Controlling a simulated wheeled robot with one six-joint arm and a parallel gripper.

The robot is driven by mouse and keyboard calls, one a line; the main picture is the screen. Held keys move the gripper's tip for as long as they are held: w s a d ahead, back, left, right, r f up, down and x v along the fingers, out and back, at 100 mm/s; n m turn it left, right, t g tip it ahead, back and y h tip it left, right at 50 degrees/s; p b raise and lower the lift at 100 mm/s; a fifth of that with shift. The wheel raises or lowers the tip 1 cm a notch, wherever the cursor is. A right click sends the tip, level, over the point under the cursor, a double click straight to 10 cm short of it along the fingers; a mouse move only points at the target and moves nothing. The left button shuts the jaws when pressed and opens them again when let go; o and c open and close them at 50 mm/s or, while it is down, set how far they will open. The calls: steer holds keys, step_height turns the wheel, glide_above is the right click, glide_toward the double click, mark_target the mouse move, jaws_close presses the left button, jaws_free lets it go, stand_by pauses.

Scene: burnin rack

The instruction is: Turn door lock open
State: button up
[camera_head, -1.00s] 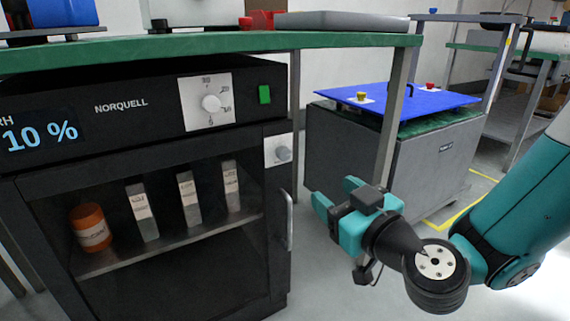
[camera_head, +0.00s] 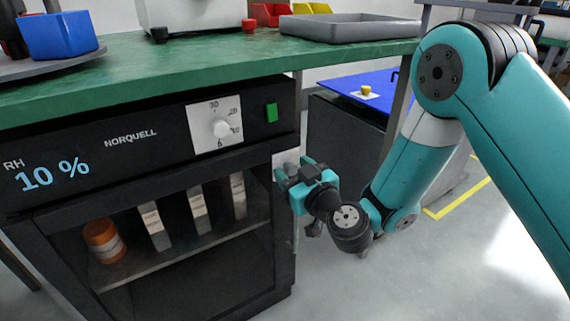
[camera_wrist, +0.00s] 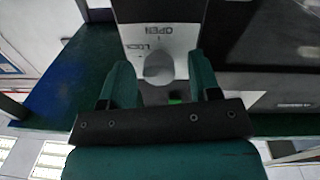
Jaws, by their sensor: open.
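The door lock is a round grey knob (camera_wrist: 158,68) on a pale plate marked OPEN and LOCK in the wrist view. In the head view its plate (camera_head: 284,157) shows at the upper right of the cabinet door, with the knob hidden behind my gripper (camera_head: 292,170). In the wrist view my gripper (camera_wrist: 161,76) is open, with one finger on each side of the knob and gaps visible beside it. I cannot tell which mark the knob points to. The dark cabinet door (camera_head: 180,275) looks shut.
The cabinet's control panel has a white dial (camera_head: 221,128) and a green switch (camera_head: 271,112). A green worktop (camera_head: 200,55) overhangs the cabinet. A grey bin with a blue lid (camera_head: 372,88) stands behind to the right.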

steer(key=c, duration=0.9)
steer(key=shift+d, duration=0.1)
steer(key=shift+r+m, duration=0.1)
steer(key=shift+m, duration=0.3)
steer(key=m, duration=0.2)
steer(key=shift+w+r+m+p, duration=0.1)
steer(key=shift+m+p, duration=0.25)
steer(key=shift+m, duration=0.05)
steer(key=m, duration=0.5)
steer(key=shift+p, duration=0.3)
steer(key=m, duration=0.4)
steer(key=shift+w+m, duration=0.1)
steer(key=shift+m, duration=0.3)
steer(key=shift+d+m, duration=0.1)
steer(key=shift+m, duration=2)
